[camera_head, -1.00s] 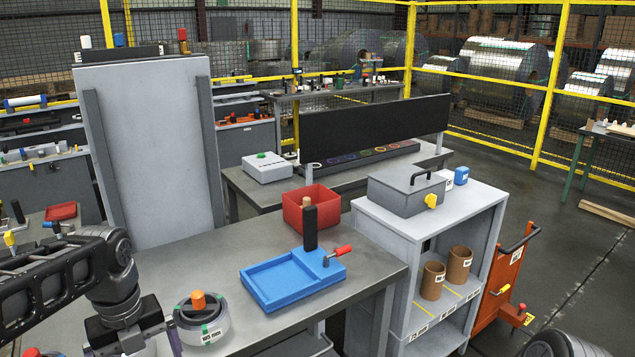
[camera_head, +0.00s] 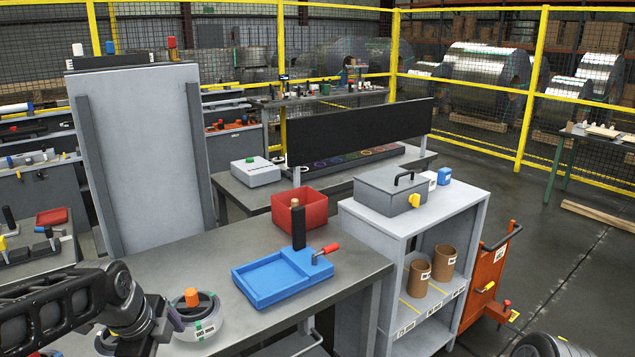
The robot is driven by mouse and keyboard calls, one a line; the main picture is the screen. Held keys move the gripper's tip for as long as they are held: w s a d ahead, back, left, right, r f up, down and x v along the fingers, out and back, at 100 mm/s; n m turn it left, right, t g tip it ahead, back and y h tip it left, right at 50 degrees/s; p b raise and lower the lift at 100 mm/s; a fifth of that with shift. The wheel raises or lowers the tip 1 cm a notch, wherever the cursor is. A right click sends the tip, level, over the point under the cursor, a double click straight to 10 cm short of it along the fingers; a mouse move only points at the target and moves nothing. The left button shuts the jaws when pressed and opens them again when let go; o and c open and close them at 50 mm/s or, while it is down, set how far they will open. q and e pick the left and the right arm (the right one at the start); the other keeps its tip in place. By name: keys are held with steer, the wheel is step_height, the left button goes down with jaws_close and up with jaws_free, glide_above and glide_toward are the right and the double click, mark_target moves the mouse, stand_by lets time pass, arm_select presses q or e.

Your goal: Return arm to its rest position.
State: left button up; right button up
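My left arm comes in from the left edge at the lower left. Its gripper (camera_head: 150,338) is at the bottom of the picture, mostly cut off or hidden by the wrist, so its opening cannot be made out. It is just left of a round grey coil (camera_head: 205,329) with an orange knob on the grey workbench; I cannot tell whether they touch. My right gripper is not in view.
On the workbench (camera_head: 215,257) are a blue tray (camera_head: 262,289) with a red-handled lever and a red bin (camera_head: 300,212). A tall grey panel (camera_head: 143,150) stands behind my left arm. A grey shelf cabinet (camera_head: 372,218) carries a grey box (camera_head: 390,190).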

arm_select(q)
steer(key=s+d+f+n+h, duration=0.1)
steer(key=d+f+n, duration=0.4)
steer(key=f, duration=0.3)
steer(key=d+f+n+t+h, duration=0.1)
steer(key=d+f+n, duration=0.3)
steer(key=f+n, duration=0.25)
steer(key=s+d+f+n+h, duration=0.1)
steer(key=d+f+n, duration=0.4)
steer(key=f, duration=0.4)
steer(key=s+d+f+n+g, duration=0.1)
steer(key=s+d+f+g, duration=0.1)
steer(key=s+f, duration=0.4)
steer(key=s+d+f+n+g, duration=0.2)
steer(key=s+d+f, duration=0.3)
steer(key=s, duration=0.9)
step_height(320, 180, down, 2)
steer(key=shift+s+d+f, duration=0.1)
steer(key=shift+s+d, duration=0.15)
steer(key=shift+s, duration=0.15)
